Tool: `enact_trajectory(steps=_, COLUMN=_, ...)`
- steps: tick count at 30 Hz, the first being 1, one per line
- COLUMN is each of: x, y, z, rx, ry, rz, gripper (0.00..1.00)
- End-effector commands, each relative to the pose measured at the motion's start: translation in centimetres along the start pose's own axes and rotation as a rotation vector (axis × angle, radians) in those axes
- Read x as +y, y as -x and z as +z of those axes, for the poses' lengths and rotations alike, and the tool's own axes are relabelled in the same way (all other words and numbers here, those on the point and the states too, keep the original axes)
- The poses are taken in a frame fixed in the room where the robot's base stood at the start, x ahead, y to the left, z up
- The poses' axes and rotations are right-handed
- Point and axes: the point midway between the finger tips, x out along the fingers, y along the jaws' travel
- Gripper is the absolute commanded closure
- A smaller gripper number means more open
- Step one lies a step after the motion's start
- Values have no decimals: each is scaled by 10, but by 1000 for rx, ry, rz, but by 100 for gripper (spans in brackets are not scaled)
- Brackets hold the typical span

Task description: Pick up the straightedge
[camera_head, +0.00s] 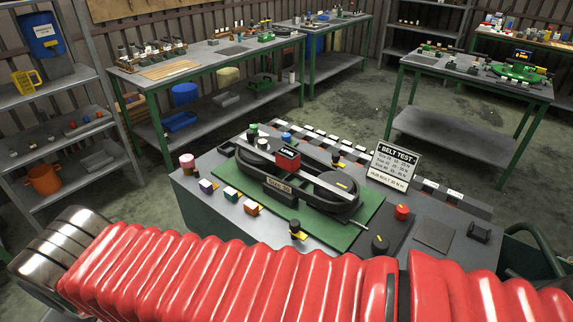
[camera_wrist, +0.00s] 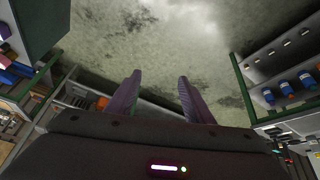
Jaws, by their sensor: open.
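No thing is clearly recognisable as the straightedge. In the head view a long pale bar (camera_head: 321,182) lies along the belt rig (camera_head: 276,187), beside a red block; I cannot tell if it is the straightedge or part of the rig. The rig sits on a green plate on the grey workbench. My gripper (camera_wrist: 160,75) is open and empty in the wrist view, its two purple fingers apart over bare floor. My gripper is not in the head view, and the wrist view does not show the bar.
A "BELT TEST" sign (camera_head: 394,167) stands on the workbench (camera_head: 196,182). Small coloured blocks, a red button (camera_head: 402,212) and a black knob (camera_head: 380,244) surround the rig. My red arm covers the front. Shelves (camera_head: 59,105) and a long table (camera_head: 204,62) stand behind; floor lies between.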

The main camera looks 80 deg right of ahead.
Motion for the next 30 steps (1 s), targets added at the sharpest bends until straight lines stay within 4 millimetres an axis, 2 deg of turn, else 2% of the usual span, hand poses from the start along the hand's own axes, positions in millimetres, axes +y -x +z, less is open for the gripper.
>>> enact_trajectory(steps=5, x=59, y=-14, z=10, rx=-108, ry=114, rz=154, gripper=40)
enact_trajectory(steps=9, x=122, y=-21, z=26, rx=-255, ry=262, rz=300, gripper=30)
enact_trajectory(steps=13, x=180, y=-19, z=43, rx=-420, ry=408, rz=407, gripper=30)
enact_trajectory(steps=21, x=290, y=2, z=81, rx=-811, ry=715, rz=523, gripper=30)
enact_trajectory(steps=30, x=393, y=33, z=120, rx=-1259, ry=1053, rz=479, gripper=30)
